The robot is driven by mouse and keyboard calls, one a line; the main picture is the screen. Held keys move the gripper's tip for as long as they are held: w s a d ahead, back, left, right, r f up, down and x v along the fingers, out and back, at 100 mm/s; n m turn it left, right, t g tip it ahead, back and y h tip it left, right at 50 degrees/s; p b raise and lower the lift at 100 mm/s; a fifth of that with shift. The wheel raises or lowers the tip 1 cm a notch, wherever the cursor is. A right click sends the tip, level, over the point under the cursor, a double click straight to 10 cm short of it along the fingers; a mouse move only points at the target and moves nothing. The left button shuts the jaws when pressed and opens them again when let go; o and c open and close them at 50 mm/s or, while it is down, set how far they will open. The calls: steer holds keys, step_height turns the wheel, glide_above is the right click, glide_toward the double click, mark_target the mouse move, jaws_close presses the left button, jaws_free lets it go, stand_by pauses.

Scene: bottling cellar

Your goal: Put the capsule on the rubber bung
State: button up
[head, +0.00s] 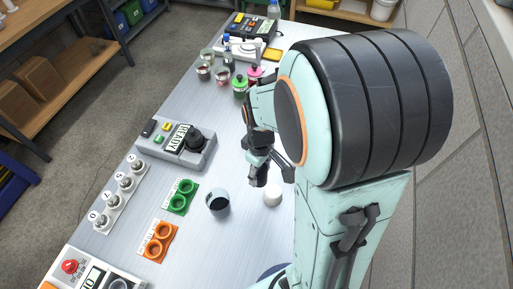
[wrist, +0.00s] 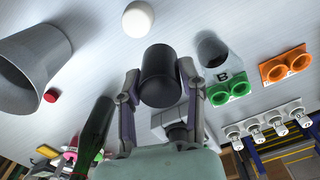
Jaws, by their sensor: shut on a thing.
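My gripper (head: 264,160) is shut on a dark, nearly black capsule (wrist: 160,78); its fingers grip it from both sides in the wrist view (wrist: 159,88). The capsule shows only partly in the head view (head: 258,177), above the table. A white round piece (head: 273,195), probably the rubber bung, stands on the table just below and right of the capsule in the head view. In the wrist view this piece (wrist: 138,18) lies beyond the capsule, apart from it. I cannot tell the height between them.
A grey cup (head: 217,205) stands to the left, near green rings (head: 181,195) and orange rings (head: 159,241). A device marked READY (head: 178,146) is behind them. In the wrist view, a large grey vessel (wrist: 30,75), a small red piece (wrist: 50,96) and a dark green bottle (wrist: 95,130) are left.

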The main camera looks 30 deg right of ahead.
mark_target(274, 190)
steer(key=shift+m, duration=0.5)
steer(key=d+f, duration=0.1)
steer(key=f, duration=0.1)
steer(key=d+f, duration=0.1)
steer(key=f, duration=0.2)
steer(key=d+f, duration=0.2)
steer(key=f, duration=0.1)
steer(key=shift+s+f, duration=0.1)
steer(key=shift+s, duration=0.25)
steer(key=shift+f, duration=0.1)
steer(key=o, duration=0.6)
steer(key=shift+o, duration=0.2)
step_height(274, 190, up, 12)
steer(key=s+a+r+m, duration=0.3)
steer(key=s+a+r, duration=0.3)
steer(key=s+a, duration=0.5)
steer(key=shift+s+y, duration=0.4)
steer(key=shift+s, duration=0.15)
